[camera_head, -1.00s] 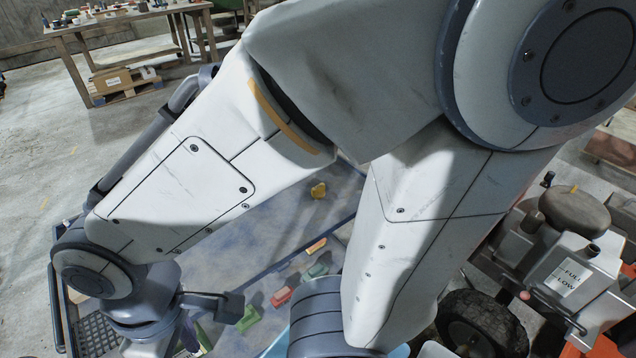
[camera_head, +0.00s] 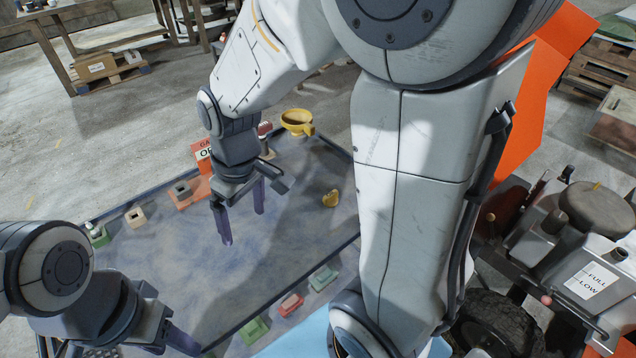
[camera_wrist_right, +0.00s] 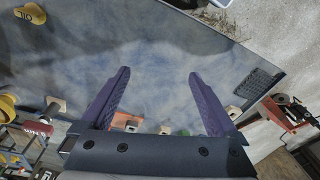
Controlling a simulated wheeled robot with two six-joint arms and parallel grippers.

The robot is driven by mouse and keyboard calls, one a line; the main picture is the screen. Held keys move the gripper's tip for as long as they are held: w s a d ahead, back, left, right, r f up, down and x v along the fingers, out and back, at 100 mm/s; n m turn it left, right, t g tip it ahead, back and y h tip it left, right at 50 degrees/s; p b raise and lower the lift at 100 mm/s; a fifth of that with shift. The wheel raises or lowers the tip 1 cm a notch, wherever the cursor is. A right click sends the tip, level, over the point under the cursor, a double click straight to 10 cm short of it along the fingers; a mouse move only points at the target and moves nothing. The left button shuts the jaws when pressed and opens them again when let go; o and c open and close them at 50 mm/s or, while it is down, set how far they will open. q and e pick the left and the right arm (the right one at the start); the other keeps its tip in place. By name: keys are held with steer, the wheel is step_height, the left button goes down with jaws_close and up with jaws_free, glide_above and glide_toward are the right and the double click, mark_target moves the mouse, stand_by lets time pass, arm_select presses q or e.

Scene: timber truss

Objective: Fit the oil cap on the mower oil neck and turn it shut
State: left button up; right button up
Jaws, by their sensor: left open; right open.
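The yellow oil cap (camera_head: 331,198) lies on the blue-grey mat of the bench top (camera_head: 160,250), right of my right gripper and apart from it. It also shows, marked OIL, at the top left of the right wrist view (camera_wrist_right: 31,14). My right gripper (camera_head: 240,218) is open and empty, its fingers pointing down over the mat; both show in its wrist view (camera_wrist_right: 158,88). My left gripper (camera_head: 120,346) is open at the lower left, partly cut off by the frame. The mower (camera_head: 592,285) stands at the right; I cannot clearly make out its oil neck.
A yellow funnel-like cup (camera_head: 296,121) and a red sign (camera_head: 201,157) stand at the bench's far edge. Small coloured blocks, such as a green one (camera_head: 252,330), line the edges. My right arm hides part of the bench and mower. The middle of the mat is clear.

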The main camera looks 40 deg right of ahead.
steer(key=w+d+f+m, duration=0.25)
steer(key=w+d, duration=0.35)
steer(key=d, duration=0.5)
steer(key=m, duration=0.1)
glide_above(331, 193)
steer(key=shift+t+h, duration=0.3)
steer(key=shift+h, duration=0.1)
steer(key=f, duration=0.8)
steer(key=shift+s+a, duration=0.1)
steer(key=shift+s, duration=0.25)
steer(key=shift+w+f, duration=0.2)
steer(key=shift+f, duration=1.35)
steer(key=shift+w+f, duration=0.15)
steer(key=shift+f, duration=1.4)
steer(key=c, duration=1.4)
steer(key=shift+r, duration=0.15)
